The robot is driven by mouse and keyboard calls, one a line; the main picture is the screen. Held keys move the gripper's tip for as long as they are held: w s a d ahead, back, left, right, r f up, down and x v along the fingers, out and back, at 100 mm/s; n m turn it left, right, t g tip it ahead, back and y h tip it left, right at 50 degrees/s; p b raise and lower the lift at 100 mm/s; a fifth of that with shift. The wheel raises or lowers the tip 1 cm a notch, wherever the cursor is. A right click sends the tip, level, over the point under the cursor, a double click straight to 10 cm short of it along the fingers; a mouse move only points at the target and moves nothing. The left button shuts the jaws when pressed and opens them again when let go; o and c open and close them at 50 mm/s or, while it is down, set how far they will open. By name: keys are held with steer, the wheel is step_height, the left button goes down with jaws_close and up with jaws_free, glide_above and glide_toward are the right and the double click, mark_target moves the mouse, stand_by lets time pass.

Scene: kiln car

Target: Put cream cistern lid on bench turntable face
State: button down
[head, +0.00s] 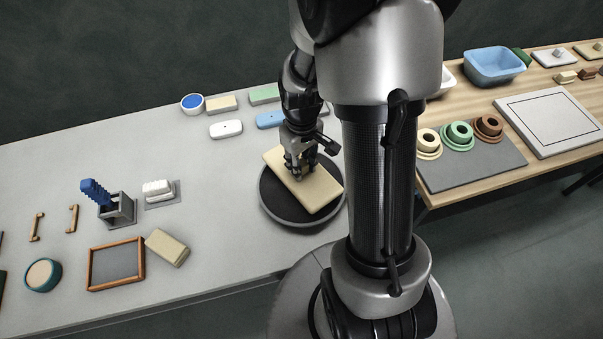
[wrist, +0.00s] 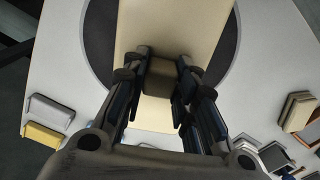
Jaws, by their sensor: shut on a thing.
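The cream cistern lid (head: 317,193) is a flat rectangular slab with a raised knob in its middle. It lies over the dark round bench turntable face (head: 275,208), set at an angle, and its far left corner reaches about the disc's edge. My gripper (head: 300,172) is above the lid with its fingers pointing down. In the wrist view my gripper (wrist: 160,82) is shut on the knob of the lid (wrist: 165,30), and the dark disc (wrist: 101,45) shows on both sides beneath. Whether the lid touches the disc I cannot tell.
On the grey bench (head: 120,150) stand a blue-handled brush in a holder (head: 115,208), a wooden-framed slate (head: 116,263), a cream block (head: 167,247) and several blocks behind the turntable. A wooden table (head: 530,85) stands at right. Bare bench lies left of the turntable.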

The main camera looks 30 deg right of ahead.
mark_target(301, 164)
steer(key=shift+f+b, duration=0.7)
steer(key=shift+f, duration=1.3)
steer(key=shift+f, duration=0.1)
steer(key=c, duration=1.3)
jaws_free()
step_height(301, 164, up, 12)
steer(key=p, duration=0.4)
steer(key=shift+r, duration=0.25)
steer(key=s+a+r+t, duration=0.2)
steer(key=s+a+r, duration=0.3)
steer(key=r, duration=0.3)
steer(key=s+a+r+m+t, duration=0.1)
steer(key=s+a+r+t, duration=0.1)
steer(key=s+a+r, duration=0.3)
steer(key=s+r, duration=0.3)
steer(key=r, duration=0.1)
steer(key=shift+s+a+t, duration=0.3)
steer(key=shift+a, duration=0.05)
